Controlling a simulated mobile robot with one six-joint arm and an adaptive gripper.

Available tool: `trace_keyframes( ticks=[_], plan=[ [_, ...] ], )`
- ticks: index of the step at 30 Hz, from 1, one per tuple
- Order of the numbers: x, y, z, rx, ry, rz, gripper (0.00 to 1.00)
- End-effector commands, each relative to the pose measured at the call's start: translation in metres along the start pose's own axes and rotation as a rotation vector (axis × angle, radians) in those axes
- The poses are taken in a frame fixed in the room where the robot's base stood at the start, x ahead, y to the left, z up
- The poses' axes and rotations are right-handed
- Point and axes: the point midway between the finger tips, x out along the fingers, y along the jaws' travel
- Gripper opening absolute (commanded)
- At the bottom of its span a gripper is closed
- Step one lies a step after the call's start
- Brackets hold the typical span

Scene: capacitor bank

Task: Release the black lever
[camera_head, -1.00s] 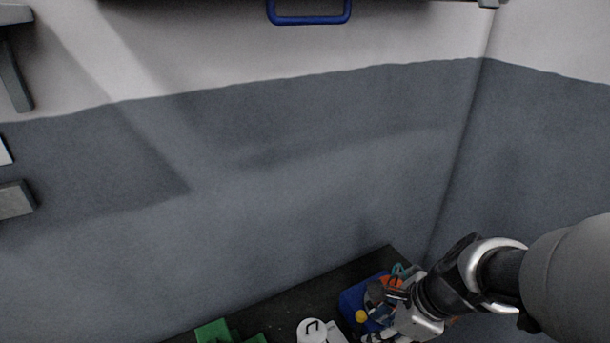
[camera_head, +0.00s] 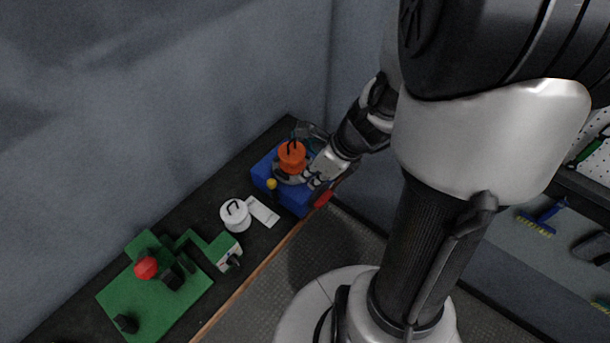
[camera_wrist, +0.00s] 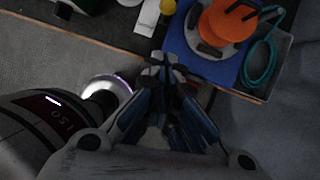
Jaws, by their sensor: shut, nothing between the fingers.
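A blue box (camera_head: 296,199) stands on the dark bench. It carries an orange knobbed weight (camera_head: 292,156) with a black handle, a yellow knob (camera_head: 271,184) and a red part (camera_head: 322,199) at its front right edge. My gripper (camera_head: 309,183) is at the box's right side. I cannot clearly single out a black lever on the box; my fingers cover part of that area.
A white round weight (camera_head: 235,213) and a white plate (camera_head: 263,212) lie left of the box. Farther left is a green base (camera_head: 150,305) with a red ball (camera_head: 145,267) and black parts. A teal cable (camera_wrist: 262,62) lies at the box's right. Grey floor is open in front.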

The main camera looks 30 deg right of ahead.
Motion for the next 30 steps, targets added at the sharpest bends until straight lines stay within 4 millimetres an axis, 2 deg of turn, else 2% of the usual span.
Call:
trace_keyframes(
  ticks=[1,3,11,13,18,30],
  plan=[
    [0.015,0.001,-0.002,-0.002,0.002,0.005,0.00],
    [0.031,0.001,-0.003,-0.003,0.002,0.005,0.00],
    [0.086,0.001,-0.003,-0.002,0.003,0.004,0.00],
    [0.090,0.001,0.010,-0.007,0.000,0.003,0.00],
    [0.102,0.000,0.024,-0.005,0.001,0.001,0.00],
    [0.105,0.000,0.028,-0.001,0.000,0.001,0.00]
  ],
)
